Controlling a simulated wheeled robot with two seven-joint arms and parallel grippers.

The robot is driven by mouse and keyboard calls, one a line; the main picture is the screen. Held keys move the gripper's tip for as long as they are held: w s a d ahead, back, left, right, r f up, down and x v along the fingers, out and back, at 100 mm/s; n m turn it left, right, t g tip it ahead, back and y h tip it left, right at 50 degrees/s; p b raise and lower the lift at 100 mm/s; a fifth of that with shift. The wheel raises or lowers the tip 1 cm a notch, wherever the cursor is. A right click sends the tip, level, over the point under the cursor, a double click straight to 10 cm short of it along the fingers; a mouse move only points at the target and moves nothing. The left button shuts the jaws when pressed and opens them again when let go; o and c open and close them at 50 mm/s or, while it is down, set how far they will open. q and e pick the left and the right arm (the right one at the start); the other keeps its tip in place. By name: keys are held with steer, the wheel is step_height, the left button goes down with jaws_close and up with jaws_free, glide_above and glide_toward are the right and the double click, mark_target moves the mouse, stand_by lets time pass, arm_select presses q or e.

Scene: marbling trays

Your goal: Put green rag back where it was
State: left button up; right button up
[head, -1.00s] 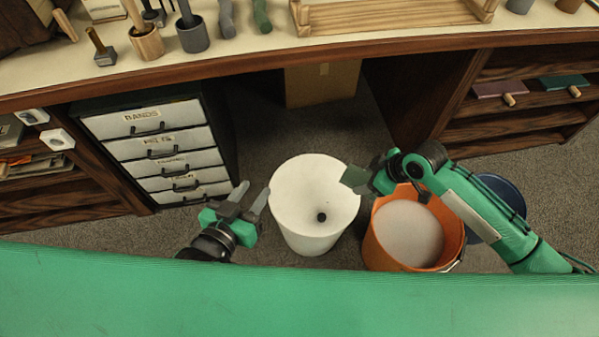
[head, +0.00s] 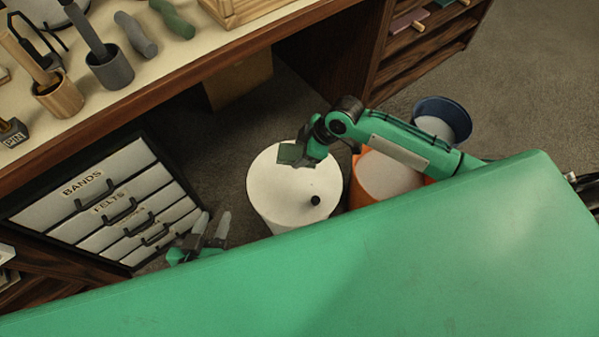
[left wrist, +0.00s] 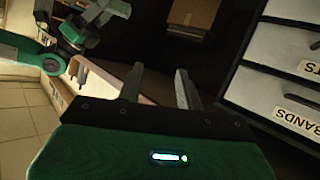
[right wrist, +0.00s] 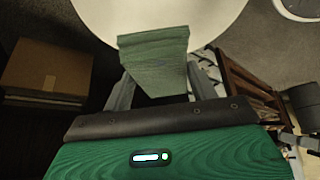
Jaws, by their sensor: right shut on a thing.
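The green rag (head: 291,154) looks like a flat, stiff grey-green slab. My right gripper (head: 301,148) is shut on it and holds it over the far part of a round white bin (head: 270,196). In the right wrist view the rag (right wrist: 155,50) sticks out from between the fingers, with the white bin (right wrist: 95,15) behind it. My left gripper (head: 210,228) is open and empty, low between the drawer unit and the white bin. Its two fingers stand apart in the left wrist view (left wrist: 157,88). Its lower part is hidden by my green body.
An orange bucket (head: 358,187) and a blue bucket (head: 465,118) stand right of the white bin. A labelled drawer unit (head: 80,207) is at left. The worktop (head: 165,65) holds mallets in cups and two twisted pieces, one grey, one green (head: 174,19). A cardboard box (head: 240,80) sits underneath.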

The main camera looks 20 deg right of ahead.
glide_above(295, 176)
steer(key=d, duration=0.2)
steer(key=f, duration=0.2)
steer(key=f+b, duration=0.1)
steer(key=f, duration=0.1)
steer(key=shift+s+a+f, duration=0.1)
steer(key=shift+s+a, duration=0.1)
steer(key=shift+s, duration=0.15)
step_height(295, 176, down, 4)
steer(key=shift+r+b, duration=0.15)
steer(key=shift+b, duration=0.25)
arm_select(q)
steer(key=w+a+r+t+h+b, duration=0.1)
steer(key=w+r+t, duration=0.3)
steer(key=r+t, duration=0.4)
steer(key=shift+w+a+r+n, duration=0.2)
steer(key=shift+a+r+n, duration=0.15)
steer(key=shift+r, duration=1.5)
arm_select(e)
steer(key=shift+f, duration=1.95)
steer(key=shift+f, duration=0.15)
steer(key=o, duration=0.7)
arm_select(q)
steer(key=shift+r, duration=0.1)
